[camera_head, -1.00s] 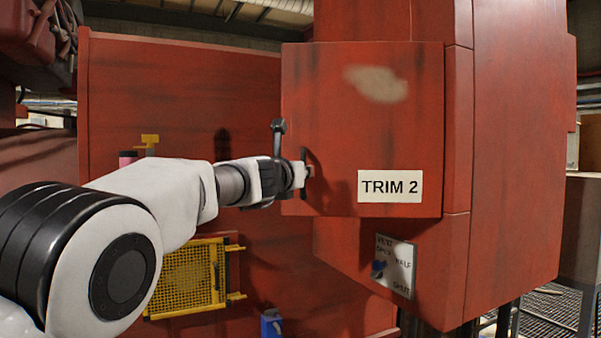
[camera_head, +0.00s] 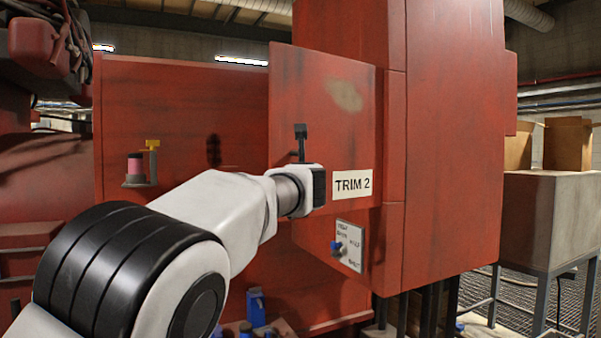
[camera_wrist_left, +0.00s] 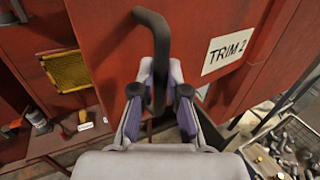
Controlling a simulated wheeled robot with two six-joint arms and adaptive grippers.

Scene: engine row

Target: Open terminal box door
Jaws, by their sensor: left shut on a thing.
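The terminal box door (camera_head: 312,95) is a red panel with a "TRIM 2" label (camera_head: 352,185) and a worn pale patch. It stands partly swung out, its left edge nearer to me and its right edge by the red box (camera_head: 450,130). A dark bent handle (camera_head: 300,145) is on the door near its left edge. In the left wrist view, my left gripper (camera_wrist_left: 160,78) is shut on the handle (camera_wrist_left: 154,35), a finger on each side. In the head view my own wrist hides the fingers. My right gripper is not in view.
Below the door is a pale plate (camera_head: 349,246) with a blue knob. A pink item (camera_head: 134,165) and several small things stand on the left. A grey bench (camera_head: 545,210) with boxes stands on the right. The wrist view shows a yellow mesh panel (camera_wrist_left: 66,70) at left.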

